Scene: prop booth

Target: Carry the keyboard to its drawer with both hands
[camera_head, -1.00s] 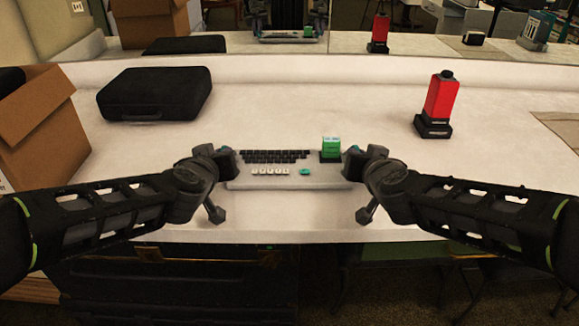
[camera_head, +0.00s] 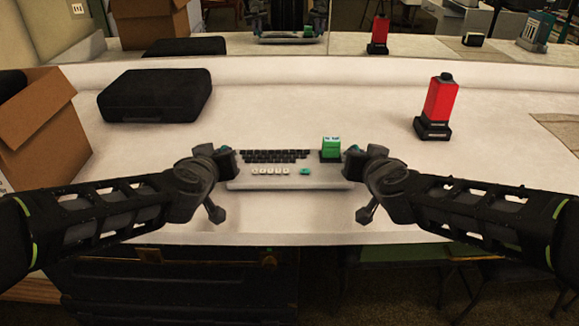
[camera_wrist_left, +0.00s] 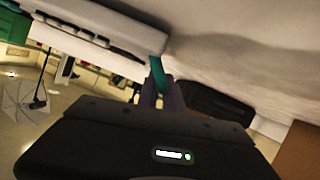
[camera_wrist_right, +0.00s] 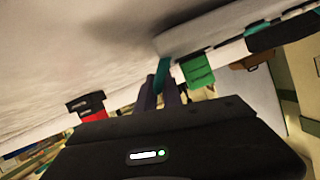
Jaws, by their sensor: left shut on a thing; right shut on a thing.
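A pale keyboard (camera_head: 276,183) with dark keys, a few light keys and a teal key lies level at the middle of the white table, near its front edge. My left gripper (camera_head: 231,163) is shut on its left end and my right gripper (camera_head: 350,162) on its right end. The keyboard also shows in the left wrist view (camera_wrist_left: 75,32) and the right wrist view (camera_wrist_right: 205,32). A green block (camera_head: 331,147) on a dark base appears to stand on its back right corner. I cannot tell whether the keyboard touches the table. No open drawer can be made out.
A black case (camera_head: 155,95) and a cardboard box (camera_head: 40,130) stand at the left. A red bottle-like thing on a black base (camera_head: 439,103) stands at the back right. A mirror (camera_head: 280,45) runs behind. A dark unit (camera_head: 180,285) is below the front edge.

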